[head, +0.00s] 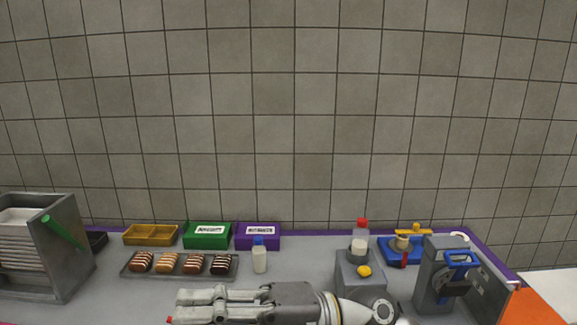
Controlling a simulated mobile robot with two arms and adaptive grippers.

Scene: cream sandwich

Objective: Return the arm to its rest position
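My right gripper (178,307) lies across the bottom edge of the head view, in front of the counter. Its arm comes in from the right and its fingers point left. Two finger links show close together, one above the other. The lower part is cut off by the frame, so I cannot tell whether it is open or shut. No held object shows in the visible part of the fingers. My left gripper is not in view.
Behind the gripper, a tray (180,276) holds several striped pastries. Grey machines (443,297) stand right; a metal rack (62,281) stands left. A tiled wall (290,120) closes the back.

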